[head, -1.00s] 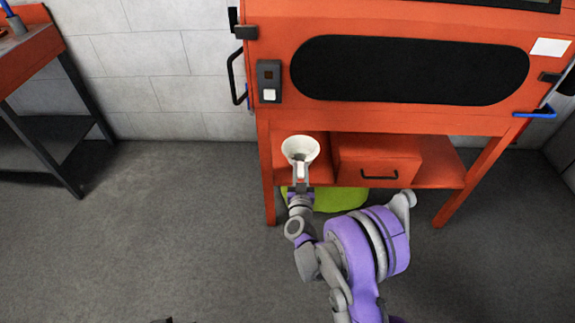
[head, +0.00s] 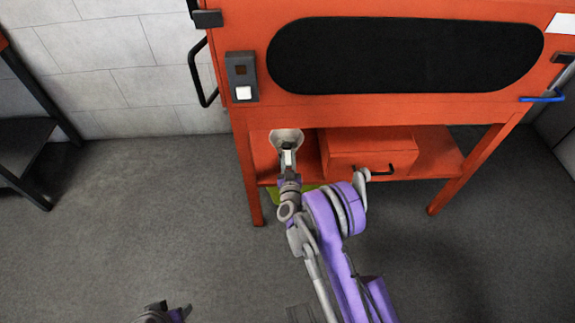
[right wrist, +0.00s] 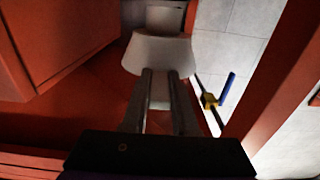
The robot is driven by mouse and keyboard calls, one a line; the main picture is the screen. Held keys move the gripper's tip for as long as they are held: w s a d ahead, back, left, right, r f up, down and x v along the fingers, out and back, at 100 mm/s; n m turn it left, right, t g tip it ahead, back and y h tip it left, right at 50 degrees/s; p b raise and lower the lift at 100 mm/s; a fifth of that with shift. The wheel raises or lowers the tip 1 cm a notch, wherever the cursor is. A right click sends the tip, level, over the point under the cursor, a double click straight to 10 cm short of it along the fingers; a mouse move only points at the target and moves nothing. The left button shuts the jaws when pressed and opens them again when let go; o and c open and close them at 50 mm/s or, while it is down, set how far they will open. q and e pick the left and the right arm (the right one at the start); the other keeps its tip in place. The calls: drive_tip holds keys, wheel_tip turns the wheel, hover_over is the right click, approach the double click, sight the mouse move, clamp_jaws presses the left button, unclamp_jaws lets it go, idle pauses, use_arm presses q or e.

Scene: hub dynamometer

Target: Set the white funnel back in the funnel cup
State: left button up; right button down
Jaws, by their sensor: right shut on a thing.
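The white funnel (head: 287,136) is in my right gripper (head: 288,158), at the left end of the orange machine's lower shelf. In the right wrist view the funnel (right wrist: 158,54) shows at the tips of the right gripper's (right wrist: 158,78) two fingers, which are shut on it. A grey boxy thing (right wrist: 165,18) shows beyond the funnel; I cannot tell whether it is the funnel cup. I cannot make out the cup in the head view. Part of my left gripper (head: 164,312) shows at the bottom edge, and its jaws cannot be made out.
An orange drawer box (head: 368,152) with a black handle stands on the shelf (head: 436,150), right of the funnel. An orange leg (head: 247,180) stands to the left. A green thing (head: 284,196) lies below, partly hidden by my arm. A blue-and-yellow thing (right wrist: 217,95) shows beyond the shelf.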

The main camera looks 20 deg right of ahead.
drive_tip(key=shift+f+b, duration=0.55)
drive_tip(key=shift+f, duration=1.6)
drive_tip(key=shift+f, duration=0.25)
drive_tip(key=c, duration=0.7)
unclamp_jaws()
drive_tip(key=shift+r, duration=0.15)
